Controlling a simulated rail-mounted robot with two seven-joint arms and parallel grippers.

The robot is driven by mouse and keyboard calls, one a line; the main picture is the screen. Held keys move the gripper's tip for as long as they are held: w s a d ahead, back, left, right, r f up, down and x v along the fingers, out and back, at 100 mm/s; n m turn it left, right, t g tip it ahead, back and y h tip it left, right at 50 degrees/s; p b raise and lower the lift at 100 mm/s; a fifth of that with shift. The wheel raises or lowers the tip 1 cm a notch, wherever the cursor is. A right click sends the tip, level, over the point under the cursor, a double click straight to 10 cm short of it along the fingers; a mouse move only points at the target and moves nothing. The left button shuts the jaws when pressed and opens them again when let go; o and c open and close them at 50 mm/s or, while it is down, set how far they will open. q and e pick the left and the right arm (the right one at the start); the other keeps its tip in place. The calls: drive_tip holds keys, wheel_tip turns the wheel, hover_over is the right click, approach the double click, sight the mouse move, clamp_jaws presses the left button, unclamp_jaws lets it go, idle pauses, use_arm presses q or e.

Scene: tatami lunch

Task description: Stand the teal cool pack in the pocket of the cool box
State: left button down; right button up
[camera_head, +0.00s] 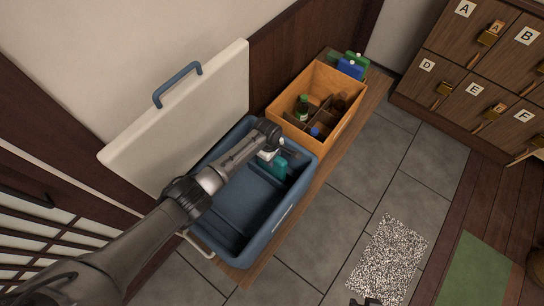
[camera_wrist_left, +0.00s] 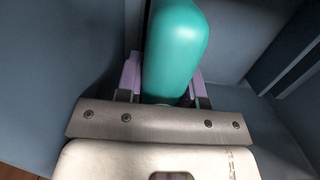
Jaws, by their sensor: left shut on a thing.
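The teal cool pack (camera_head: 278,168) is between the fingers of my left gripper (camera_head: 270,154), inside the far end of the blue open cool box (camera_head: 240,238). In the left wrist view the teal pack (camera_wrist_left: 174,50) stands out from between the pale purple fingers of the gripper (camera_wrist_left: 163,88), which is shut on it. Blue walls surround it, with a divider edge (camera_wrist_left: 283,48) to the right. The pocket is partly hidden by my arm and the pack, and I cannot tell whether the pack is in it. A small dark part at the bottom edge may be my right gripper (camera_head: 368,301).
The white lid (camera_head: 190,115) with a blue handle stands open behind the box. A wooden crate (camera_head: 345,122) with bottles stands beyond it, with green and blue containers (camera_head: 350,68) behind. Lettered drawers (camera_head: 470,95) are at upper right. A speckled mat (camera_head: 388,258) lies on the tiled floor.

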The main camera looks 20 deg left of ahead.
idle(0.3)
use_arm(q)
drive_tip(key=c, duration=0.7)
unclamp_jaws()
drive_tip(key=o, duration=0.4)
drive_tip(key=shift+f, duration=0.1)
drive_tip(key=shift+c, duration=0.2)
drive_tip(key=o, duration=0.3)
drive_tip(key=shift+s+a, duration=0.15)
drive_tip(key=shift+s, duration=0.1)
drive_tip(key=shift+w, duration=0.1)
drive_tip(key=shift+c, duration=0.3)
drive_tip(key=shift+o, duration=0.2)
